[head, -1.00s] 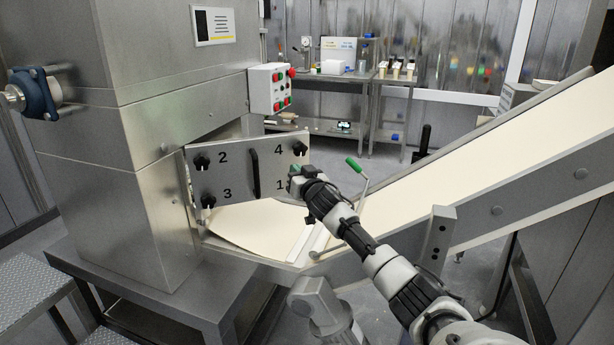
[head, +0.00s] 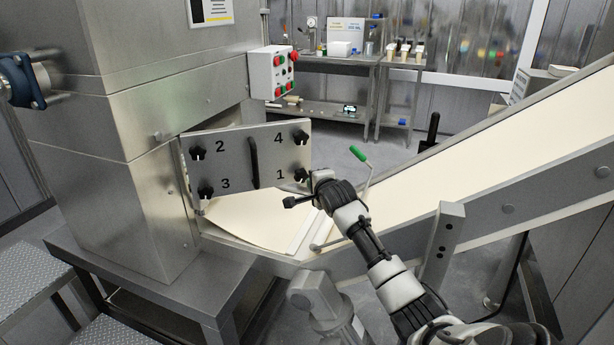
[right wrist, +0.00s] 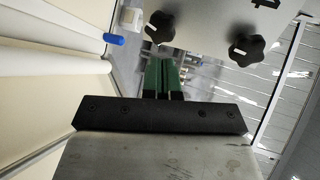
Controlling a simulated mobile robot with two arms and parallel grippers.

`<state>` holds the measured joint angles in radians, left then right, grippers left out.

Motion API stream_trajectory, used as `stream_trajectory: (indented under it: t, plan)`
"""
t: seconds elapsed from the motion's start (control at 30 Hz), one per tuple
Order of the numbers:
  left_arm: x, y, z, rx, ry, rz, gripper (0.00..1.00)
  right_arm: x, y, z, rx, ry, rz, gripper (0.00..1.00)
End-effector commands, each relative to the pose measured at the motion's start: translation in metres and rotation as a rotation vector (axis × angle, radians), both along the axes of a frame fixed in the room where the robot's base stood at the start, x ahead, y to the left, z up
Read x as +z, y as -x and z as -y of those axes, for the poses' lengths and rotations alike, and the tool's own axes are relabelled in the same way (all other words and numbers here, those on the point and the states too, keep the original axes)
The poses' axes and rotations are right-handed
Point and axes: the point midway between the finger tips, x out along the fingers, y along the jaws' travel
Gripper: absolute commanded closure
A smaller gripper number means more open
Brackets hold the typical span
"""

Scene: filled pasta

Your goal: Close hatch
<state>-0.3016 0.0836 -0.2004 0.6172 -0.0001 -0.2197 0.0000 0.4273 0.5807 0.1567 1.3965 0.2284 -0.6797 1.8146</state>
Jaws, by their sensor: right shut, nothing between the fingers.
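The hatch (head: 230,158) is a metal plate with black knobs numbered 1 to 4 and a black vertical handle (head: 254,162). It stands swung out from the steel machine, hinged at its left side, with a gap behind it. My right gripper (head: 287,202) is shut and empty, just below knob 1 (head: 300,175) at the hatch's lower right corner. In the right wrist view, its green fingers (right wrist: 163,75) are together, with two hatch knobs (right wrist: 247,46) beyond them. I cannot tell whether they touch the hatch. My left gripper is not in view.
A cream conveyor belt (head: 500,130) slopes up to the right, its lower end under the hatch. A green-tipped lever (head: 358,153) stands beside my right wrist. A control box (head: 272,72) hangs on the machine. A steel table (head: 385,65) stands behind.

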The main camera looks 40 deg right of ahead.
Motion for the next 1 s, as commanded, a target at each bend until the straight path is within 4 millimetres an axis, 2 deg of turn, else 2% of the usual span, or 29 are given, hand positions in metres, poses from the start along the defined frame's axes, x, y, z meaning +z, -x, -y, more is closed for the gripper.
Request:
stream_trajectory:
  t: [0.2,0.4,1.0]
  plan:
    - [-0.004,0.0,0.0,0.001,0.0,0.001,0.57,-0.006,-0.032,0.014,-0.001,0.001,0.001,1.0]
    - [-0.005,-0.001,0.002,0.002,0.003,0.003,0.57,-0.007,-0.051,0.022,-0.001,0.001,0.001,1.0]
    - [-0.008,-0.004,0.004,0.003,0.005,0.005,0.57,-0.007,-0.059,0.029,-0.006,0.002,0.001,1.0]
